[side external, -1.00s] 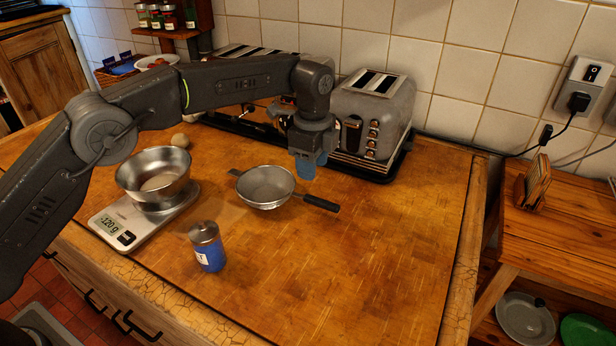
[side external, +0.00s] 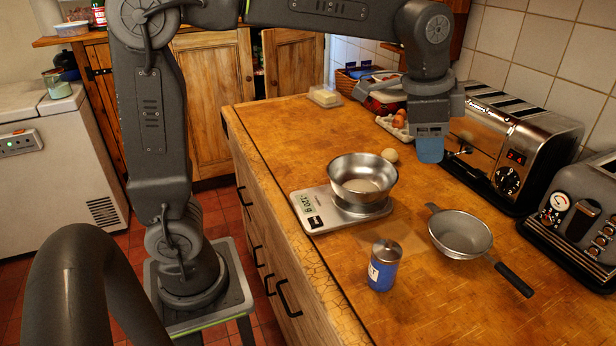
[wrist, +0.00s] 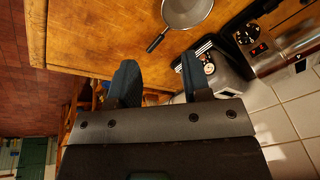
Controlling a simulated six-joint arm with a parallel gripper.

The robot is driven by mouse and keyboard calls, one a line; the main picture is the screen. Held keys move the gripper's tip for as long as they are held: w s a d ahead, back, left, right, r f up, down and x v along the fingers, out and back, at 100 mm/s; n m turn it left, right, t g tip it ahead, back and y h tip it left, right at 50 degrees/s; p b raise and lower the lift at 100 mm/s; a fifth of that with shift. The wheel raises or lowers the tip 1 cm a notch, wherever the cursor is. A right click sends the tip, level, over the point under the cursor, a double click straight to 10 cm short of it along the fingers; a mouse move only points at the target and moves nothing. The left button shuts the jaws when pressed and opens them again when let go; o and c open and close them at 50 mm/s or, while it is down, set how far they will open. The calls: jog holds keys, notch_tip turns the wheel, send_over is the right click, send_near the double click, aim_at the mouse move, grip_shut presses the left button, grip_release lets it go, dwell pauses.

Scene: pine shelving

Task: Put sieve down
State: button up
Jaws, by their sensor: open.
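The sieve (side external: 460,233) is a grey round bowl with a black handle (side external: 513,278) and a small tab on the opposite side. It rests on the wooden counter (side external: 430,310), handle toward the lower right. My gripper (side external: 430,149) is open and empty, pointing down above the counter, apart from the sieve and up-left of it in the side view. In the wrist view the sieve (wrist: 187,12) is at the top, partly cut off by the frame, beyond my two spread blue fingers (wrist: 160,80). Nothing is between the fingers.
A steel bowl (side external: 363,184) stands on the kitchen scale (side external: 313,207), left of the sieve. A blue jar with a metal lid (side external: 384,266) stands in front. Two toasters (side external: 508,140) (side external: 585,216) line the wall side. An egg (side external: 389,155) lies behind the bowl.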

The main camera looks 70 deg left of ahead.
jog(key=s+a+f+n+t, duration=0.1)
jog(key=s+a+f+n, duration=0.1)
jog(key=s, duration=0.4)
jog(key=s+a+f+n, duration=0.2)
jog(key=s+n, duration=0.1)
jog(key=s, duration=0.3)
jog(key=s+a+f+n+t, duration=0.1)
jog(key=s+a+f+n, duration=0.1)
jog(key=s, duration=0.5)
jog(key=shift+n+t, duration=0.3)
jog(key=shift+n, duration=0.4)
jog(key=shift+d, duration=0.1)
